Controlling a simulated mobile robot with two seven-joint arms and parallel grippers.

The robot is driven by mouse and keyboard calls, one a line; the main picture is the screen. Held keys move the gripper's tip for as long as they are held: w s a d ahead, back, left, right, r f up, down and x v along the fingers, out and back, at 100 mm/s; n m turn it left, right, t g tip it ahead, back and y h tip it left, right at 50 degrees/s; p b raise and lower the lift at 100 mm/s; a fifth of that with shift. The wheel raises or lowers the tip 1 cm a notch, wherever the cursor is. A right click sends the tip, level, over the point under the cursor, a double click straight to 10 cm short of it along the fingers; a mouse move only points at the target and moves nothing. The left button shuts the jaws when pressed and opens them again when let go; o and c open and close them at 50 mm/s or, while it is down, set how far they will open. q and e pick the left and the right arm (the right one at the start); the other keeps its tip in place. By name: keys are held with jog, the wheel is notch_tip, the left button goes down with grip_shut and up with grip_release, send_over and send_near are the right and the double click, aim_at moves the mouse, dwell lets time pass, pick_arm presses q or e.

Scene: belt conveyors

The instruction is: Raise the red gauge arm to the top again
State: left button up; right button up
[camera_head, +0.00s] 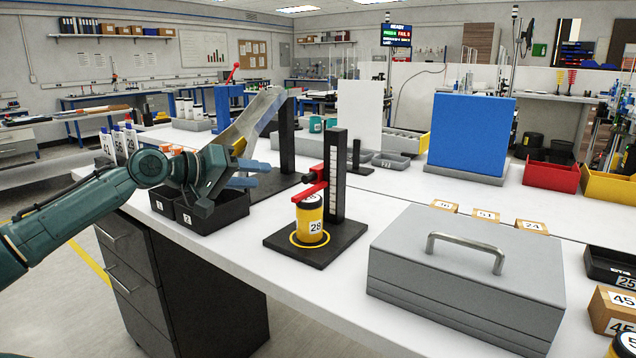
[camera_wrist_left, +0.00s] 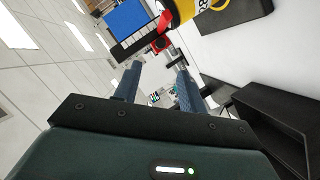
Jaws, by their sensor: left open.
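The red gauge arm (camera_head: 314,188) sits low on a black upright post (camera_head: 335,172) with a pale scale. Its tip is over a yellow can (camera_head: 309,222) labelled 28, at or very near the can's top; I cannot tell if they touch. The can stands inside a yellow ring on the black base (camera_head: 318,250). My left gripper (camera_head: 257,174) is open and empty, left of the gauge arm and apart from it. In the left wrist view, the red arm (camera_wrist_left: 160,42) shows beyond the open fingers (camera_wrist_left: 159,68). My right gripper is out of view.
Black bins (camera_head: 212,215) lie below my left gripper. A grey metal box (camera_head: 465,275) with a handle stands right of the gauge. Behind are a black stand (camera_head: 286,140), a white panel (camera_head: 360,112) and a blue panel (camera_head: 470,135). The white table between gauge and box is clear.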

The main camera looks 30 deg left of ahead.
aim_at(304, 179)
pick_arm(q)
jog(key=p+x, duration=0.4)
jog(key=x, duration=0.7)
jog(key=shift+w+f, duration=0.1)
jog(key=shift+w, duration=0.2)
jog(key=shift+w+d+f, duration=0.2)
jog(key=shift+w+d, duration=0.05)
jog(key=shift+w, duration=0.2)
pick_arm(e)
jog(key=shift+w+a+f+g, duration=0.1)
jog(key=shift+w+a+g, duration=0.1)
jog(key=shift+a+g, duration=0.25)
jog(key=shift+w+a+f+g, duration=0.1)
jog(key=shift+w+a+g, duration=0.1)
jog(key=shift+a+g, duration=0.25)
pick_arm(q)
jog(key=shift+c, duration=0.4)
grip_shut()
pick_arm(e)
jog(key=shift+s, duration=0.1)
